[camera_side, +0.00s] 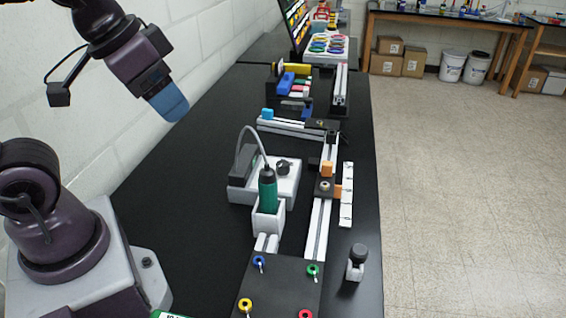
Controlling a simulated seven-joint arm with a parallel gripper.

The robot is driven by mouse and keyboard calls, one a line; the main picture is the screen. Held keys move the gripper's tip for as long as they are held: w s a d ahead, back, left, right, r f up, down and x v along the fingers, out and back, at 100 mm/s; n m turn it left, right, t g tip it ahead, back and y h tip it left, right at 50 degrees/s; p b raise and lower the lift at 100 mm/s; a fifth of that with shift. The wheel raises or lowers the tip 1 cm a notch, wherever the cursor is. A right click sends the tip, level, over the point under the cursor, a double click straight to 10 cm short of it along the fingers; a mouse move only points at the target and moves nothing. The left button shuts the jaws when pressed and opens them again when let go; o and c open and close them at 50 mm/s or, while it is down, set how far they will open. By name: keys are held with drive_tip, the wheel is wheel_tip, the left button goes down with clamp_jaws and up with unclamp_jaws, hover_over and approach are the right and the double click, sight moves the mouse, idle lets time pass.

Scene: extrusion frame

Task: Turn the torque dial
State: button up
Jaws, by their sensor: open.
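A black knob (284,167), which looks like the torque dial, sits on top of a white and grey box (285,186) near the middle of the black table. Its pointer direction is too small to tell. My gripper (170,106), with blue fingertips, is in the air at the upper left, well above and left of the box. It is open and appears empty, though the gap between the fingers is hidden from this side. A green and black driver (267,190) stands upright in a white holder (267,217) just in front of the box, with a grey cable curving back.
Aluminium rails (318,228) with an orange-topped clamp (326,180) lie to the right of the box. A black plate (278,285) with coloured rings is in front. A small black-knobbed piece (356,262) stands at right. Blue and black fixtures are behind. Left table is clear.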

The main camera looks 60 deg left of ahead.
drive_tip(key=w+a+f+n+g, duration=0.35)
drive_tip(key=w+f, duration=0.35)
drive_tip(key=w, duration=0.6)
drive_tip(key=n+g, duration=0.2)
drive_tip(key=n, duration=0.5)
approach(283, 164)
wheel_tip(283, 164, down, 10)
drive_tip(key=shift+s+f, duration=0.15)
drive_tip(key=shift+c, duration=0.4)
drive_tip(key=c, duration=0.9)
drive_tip(key=shift+o, duration=0.3)
drive_tip(key=shift+m, duration=0.25)
